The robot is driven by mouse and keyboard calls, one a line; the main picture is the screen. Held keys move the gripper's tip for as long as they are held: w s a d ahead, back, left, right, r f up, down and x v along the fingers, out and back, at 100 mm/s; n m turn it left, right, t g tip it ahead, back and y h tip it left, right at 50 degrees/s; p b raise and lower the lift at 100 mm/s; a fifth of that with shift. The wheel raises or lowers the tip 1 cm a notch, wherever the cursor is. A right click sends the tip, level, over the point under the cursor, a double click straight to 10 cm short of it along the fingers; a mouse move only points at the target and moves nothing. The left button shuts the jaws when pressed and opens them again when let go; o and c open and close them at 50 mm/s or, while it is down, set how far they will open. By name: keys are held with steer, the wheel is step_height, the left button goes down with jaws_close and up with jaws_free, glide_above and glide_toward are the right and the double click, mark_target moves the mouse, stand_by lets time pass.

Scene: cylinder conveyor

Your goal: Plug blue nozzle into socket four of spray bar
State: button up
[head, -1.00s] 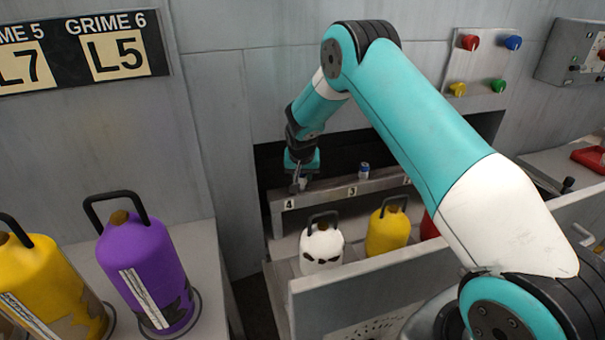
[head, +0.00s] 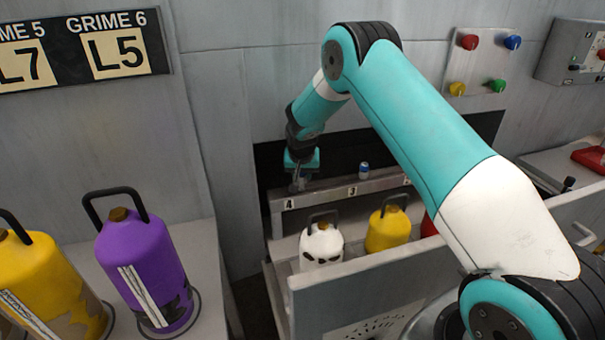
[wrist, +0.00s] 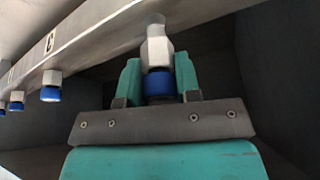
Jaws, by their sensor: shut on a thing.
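The spray bar (head: 325,190) runs across the alcove, with labels 4 and 3 on its front. My gripper (head: 298,183) is over the bar's left end, just above label 4. In the wrist view my gripper (wrist: 159,82) is shut on the blue nozzle (wrist: 158,52), with its teal fingers around the blue collar. The white body points at the bar (wrist: 105,35), and its narrow tip meets or nearly meets the bar's face. I cannot tell whether it is seated. Socket four itself is hidden.
Another blue-and-white nozzle (head: 364,171) stands on the bar by label 3; in the wrist view it shows left of mine (wrist: 50,88), with others beyond. White (head: 321,246) and yellow (head: 388,230) jugs stand before the bar, behind a grey panel (head: 370,290).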

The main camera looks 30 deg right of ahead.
steer(key=shift+w+d+f, duration=0.15)
steer(key=shift+d+f, duration=0.05)
steer(key=shift+f, duration=0.3)
steer(key=shift+w+f+b, duration=0.35)
steer(key=shift+f+b, duration=0.05)
steer(key=shift+f, duration=0.1)
steer(key=shift+f+b, duration=0.25)
steer(key=shift+b, duration=0.05)
steer(key=shift+f, duration=0.1)
steer(key=o, duration=1)
steer(key=shift+a, duration=0.1)
